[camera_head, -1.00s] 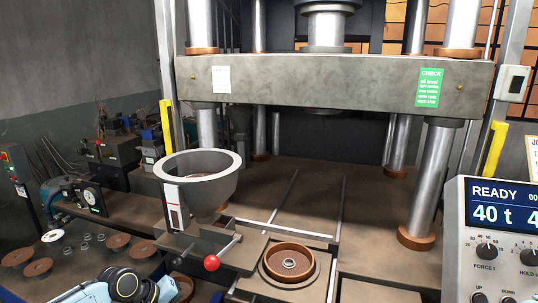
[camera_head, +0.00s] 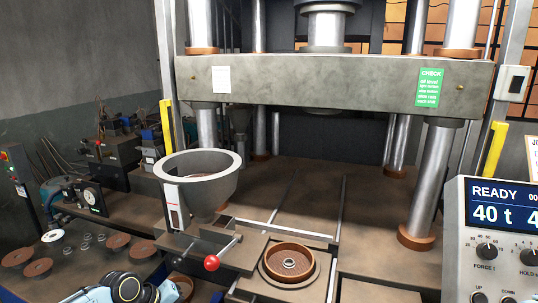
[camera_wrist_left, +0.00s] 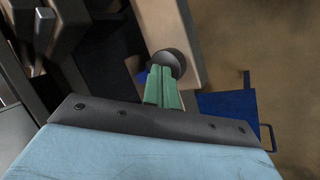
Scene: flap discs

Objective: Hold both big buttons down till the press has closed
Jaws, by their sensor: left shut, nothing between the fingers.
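The press crosshead (camera_head: 330,85) stands high above the bed, with a wide gap under it. A brown round mould (camera_head: 289,262) lies on the bed below. The control panel screen (camera_head: 507,204) reads READY and 40 t. My left arm shows at the bottom left in the head view, its fingers out of sight there. In the left wrist view my left gripper (camera_wrist_left: 164,88) is shut and empty. Just beyond its green fingertips is a dark round knob-like thing (camera_wrist_left: 167,62), perhaps a big button; I cannot tell whether they touch. My right gripper is not in view.
A grey hopper (camera_head: 220,180) and a red-knobbed lever (camera_head: 212,262) stand left of the mould. Brown discs (camera_head: 118,241) and a gauge (camera_head: 91,197) lie on the left bench. Yellow posts (camera_head: 495,150) flank the press. A blue thing (camera_wrist_left: 228,110) lies below in the wrist view.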

